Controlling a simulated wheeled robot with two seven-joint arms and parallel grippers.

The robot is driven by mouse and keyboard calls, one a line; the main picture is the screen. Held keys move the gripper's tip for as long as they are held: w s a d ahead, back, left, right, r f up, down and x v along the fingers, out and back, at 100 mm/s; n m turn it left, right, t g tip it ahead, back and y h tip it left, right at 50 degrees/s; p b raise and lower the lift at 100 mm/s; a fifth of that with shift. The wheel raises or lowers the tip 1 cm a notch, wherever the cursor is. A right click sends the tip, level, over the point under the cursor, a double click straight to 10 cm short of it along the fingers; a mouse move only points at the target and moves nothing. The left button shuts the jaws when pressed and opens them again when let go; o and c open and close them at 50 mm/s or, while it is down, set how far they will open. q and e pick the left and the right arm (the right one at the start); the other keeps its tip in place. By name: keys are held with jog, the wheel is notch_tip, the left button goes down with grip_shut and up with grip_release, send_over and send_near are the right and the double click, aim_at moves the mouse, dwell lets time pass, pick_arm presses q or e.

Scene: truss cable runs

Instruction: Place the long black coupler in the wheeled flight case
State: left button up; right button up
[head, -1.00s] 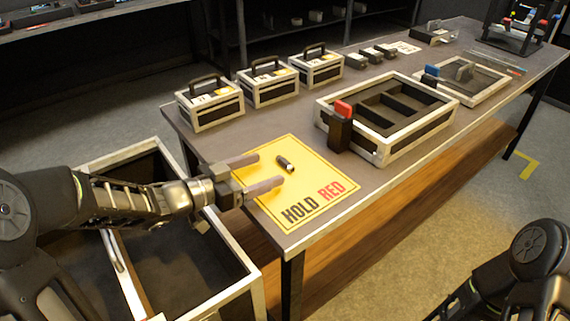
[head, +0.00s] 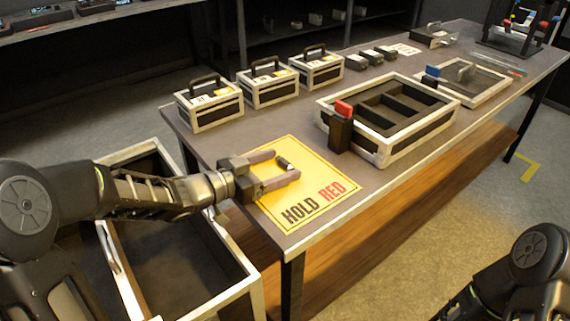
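A small dark coupler (head: 284,163) with a lighter band lies on the yellow "HOLD RED" mat (head: 318,186) on the table. My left gripper (head: 287,165) reaches over the mat from the left. Its two fingers are apart, with the coupler between their tips and partly hidden by them. I cannot tell whether either finger touches it. A large open case (head: 241,262) with pale edges, a dark interior and a divider stands at lower left, partly behind my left arm. Its wheels are not visible. My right arm shows at lower right, but its gripper is out of view.
Three latched cases (head: 268,86) with handles stand along the table's far edge. A divided tray (head: 392,112) sits mid-table, with a black holder bearing a red piece (head: 344,108) at its near left corner. A clear-topped tray (head: 470,84) is further right. Shelves line the back.

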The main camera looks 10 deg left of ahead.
pick_arm(q)
jog(key=c, duration=1.5)
notch_tip(320, 180, up, 10)
jog(key=p, duration=0.4)
